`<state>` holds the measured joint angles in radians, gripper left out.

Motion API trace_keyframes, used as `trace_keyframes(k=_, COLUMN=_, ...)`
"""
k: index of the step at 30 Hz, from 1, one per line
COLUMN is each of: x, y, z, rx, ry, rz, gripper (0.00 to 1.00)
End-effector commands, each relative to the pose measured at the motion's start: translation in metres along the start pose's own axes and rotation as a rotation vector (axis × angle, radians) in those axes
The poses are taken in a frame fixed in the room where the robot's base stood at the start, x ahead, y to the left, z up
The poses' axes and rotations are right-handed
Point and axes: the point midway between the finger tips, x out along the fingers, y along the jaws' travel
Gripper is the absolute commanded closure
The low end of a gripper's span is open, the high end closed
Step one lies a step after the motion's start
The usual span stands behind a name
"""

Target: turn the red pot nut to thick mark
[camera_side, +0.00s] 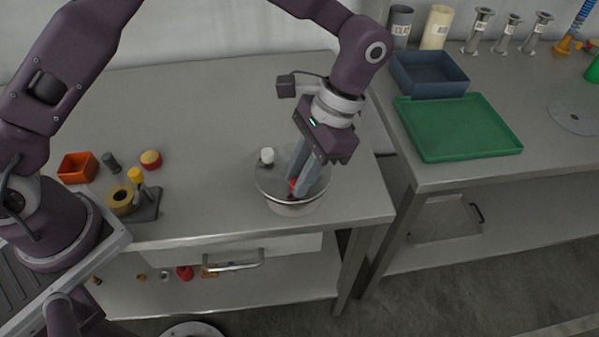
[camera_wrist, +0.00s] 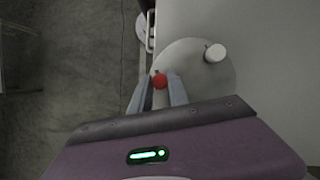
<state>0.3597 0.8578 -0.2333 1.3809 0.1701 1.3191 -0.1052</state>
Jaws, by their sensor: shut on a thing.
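The red pot nut (camera_wrist: 159,81) sits near the edge of the round grey lid of the pot, between my two fingertips in the wrist view. In the side view only a little of the red nut (camera_side: 292,185) shows beside the fingers. My gripper (camera_side: 300,188) reaches down to the pot lid and is shut on the nut; it also shows in the wrist view (camera_wrist: 160,82). The metal pot (camera_side: 293,209) stands on the bench near its front edge. A white knob (camera_side: 267,155) stands on the lid, apart from the fingers. I cannot make out any thick mark.
A holder with a tape roll (camera_side: 122,199), an orange box (camera_side: 77,167) and a red-yellow knob (camera_side: 150,159) lie to the left on the bench. A green tray (camera_side: 458,126) and blue bin (camera_side: 429,75) are on the right bench. Bench behind the pot is clear.

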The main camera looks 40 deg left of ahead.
Motion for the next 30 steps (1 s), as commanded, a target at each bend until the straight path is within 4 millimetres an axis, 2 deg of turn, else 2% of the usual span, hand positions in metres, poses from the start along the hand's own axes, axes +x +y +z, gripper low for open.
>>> trace_keyframes(k=11, x=-0.001, y=0.0, z=-0.001, rx=0.003, ry=0.005, rz=-0.002, gripper=1.0)
trace_keyframes(k=12, x=-0.001, y=0.0, z=-0.001, rx=0.003, ry=0.005, rz=-0.002, gripper=0.77)
trace_keyframes(k=15, x=-0.001, y=0.0, z=-0.001, rx=0.003, ry=0.004, rz=-0.002, gripper=0.57)
trace_keyframes(k=25, x=-0.003, y=0.0, z=-0.001, rx=0.003, ry=0.002, rz=-0.002, gripper=0.57)
trace_keyframes(k=30, x=-0.035, y=0.0, z=-0.002, rx=0.003, ry=0.007, rz=-0.002, gripper=0.57)
